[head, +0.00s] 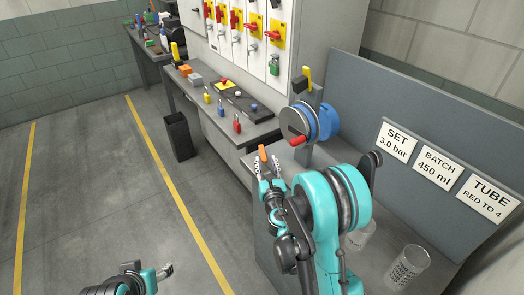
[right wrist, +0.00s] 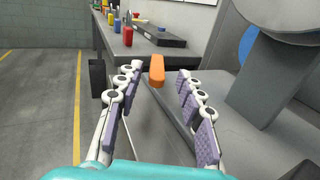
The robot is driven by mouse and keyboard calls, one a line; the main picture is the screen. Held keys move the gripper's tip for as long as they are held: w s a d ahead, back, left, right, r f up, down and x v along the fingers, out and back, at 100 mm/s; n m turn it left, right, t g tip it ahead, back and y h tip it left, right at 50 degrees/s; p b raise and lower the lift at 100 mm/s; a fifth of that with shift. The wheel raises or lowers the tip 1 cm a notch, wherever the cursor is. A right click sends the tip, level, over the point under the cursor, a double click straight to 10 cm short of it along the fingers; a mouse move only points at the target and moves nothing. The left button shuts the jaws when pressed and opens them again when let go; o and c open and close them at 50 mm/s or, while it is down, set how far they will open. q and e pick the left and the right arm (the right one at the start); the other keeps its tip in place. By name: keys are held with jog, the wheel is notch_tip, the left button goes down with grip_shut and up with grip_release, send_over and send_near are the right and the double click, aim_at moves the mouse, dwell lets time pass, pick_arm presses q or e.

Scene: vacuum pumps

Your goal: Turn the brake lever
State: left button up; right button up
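An orange lever-like piece (head: 263,153) stands just beyond the fingertips of my right gripper (head: 264,168). In the right wrist view the orange piece (right wrist: 157,69) shows ahead, between the two spread fingers of the right gripper (right wrist: 157,82), with a gap on both sides. A yellow-tipped black lever (head: 307,79) stands on the post above the blue reel (head: 324,121). Neither is labelled, so I cannot tell for certain which is the brake lever. My left gripper (head: 165,271) is low at the bottom left, away from the bench; its finger state is unclear.
A grey disc with a red crank handle (head: 297,140) faces the reel's near side. Glass beakers (head: 407,267) stand on the bench right of my right arm. Padlocks (head: 237,124) and a dark tray lie on the farther bench. The floor at left is clear.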

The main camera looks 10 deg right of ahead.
aim_at(262, 150)
jog(key=shift+w+a+f+n, duration=0.15)
jog(key=shift+f+n, duration=0.05)
jog(key=shift+n, duration=0.1)
jog(key=shift+w, duration=0.35)
jog(key=w, duration=0.4)
jog(key=w+b, duration=0.1)
jog(key=w, duration=0.1)
jog(key=shift+w+d, duration=0.4)
grip_shut()
